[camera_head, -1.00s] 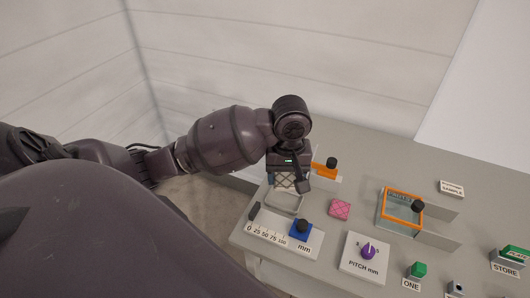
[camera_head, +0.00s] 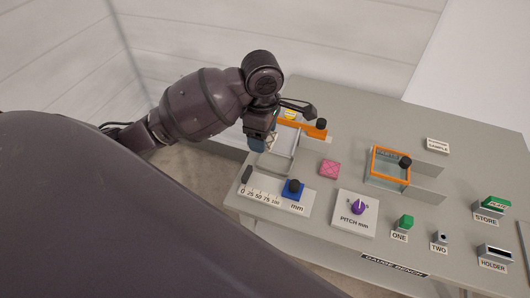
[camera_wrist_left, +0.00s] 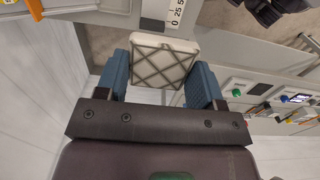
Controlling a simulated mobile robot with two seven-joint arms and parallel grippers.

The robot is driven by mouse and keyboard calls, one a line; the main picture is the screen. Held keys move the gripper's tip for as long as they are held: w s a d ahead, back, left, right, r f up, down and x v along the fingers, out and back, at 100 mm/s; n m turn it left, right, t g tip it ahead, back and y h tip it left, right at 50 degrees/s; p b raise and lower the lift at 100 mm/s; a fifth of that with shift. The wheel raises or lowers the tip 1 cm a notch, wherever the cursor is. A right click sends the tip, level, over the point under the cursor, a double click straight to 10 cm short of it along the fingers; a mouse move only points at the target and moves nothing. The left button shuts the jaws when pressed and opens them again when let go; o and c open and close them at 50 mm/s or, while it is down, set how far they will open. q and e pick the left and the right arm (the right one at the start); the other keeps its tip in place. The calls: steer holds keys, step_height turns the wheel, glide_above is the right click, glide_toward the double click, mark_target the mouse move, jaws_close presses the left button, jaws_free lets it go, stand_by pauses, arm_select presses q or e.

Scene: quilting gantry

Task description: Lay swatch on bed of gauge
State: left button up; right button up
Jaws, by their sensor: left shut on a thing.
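My left gripper (camera_head: 260,143) is shut on a cream quilted swatch with dark diamond lines (camera_wrist_left: 160,62). In the left wrist view the swatch sits between the two blue fingers (camera_wrist_left: 160,84). In the head view only a sliver of it shows beside the fingers, at the left edge of the bench. The gauge has a pale bed (camera_head: 284,143) just right of the gripper, partly hidden by it. An orange bar with a black knob (camera_head: 306,128) lies at the bed's far side. I cannot tell whether the swatch touches anything. My right gripper is not in view.
A millimetre scale (camera_head: 262,193) with a blue slider (camera_head: 293,190) lies in front of the bed. A pink swatch (camera_head: 330,168) lies to the right.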

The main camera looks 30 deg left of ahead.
mark_target(263, 184)
arm_select(q)
step_height(263, 184, down, 19)
steer(key=shift+f, duration=0.15)
stand_by(0.5)
steer(key=shift+f, duration=0.15)
steer(key=o, duration=0.9)
step_height(263, 184, up, 12)
steer(key=shift+r, duration=0.15)
stand_by(0.5)
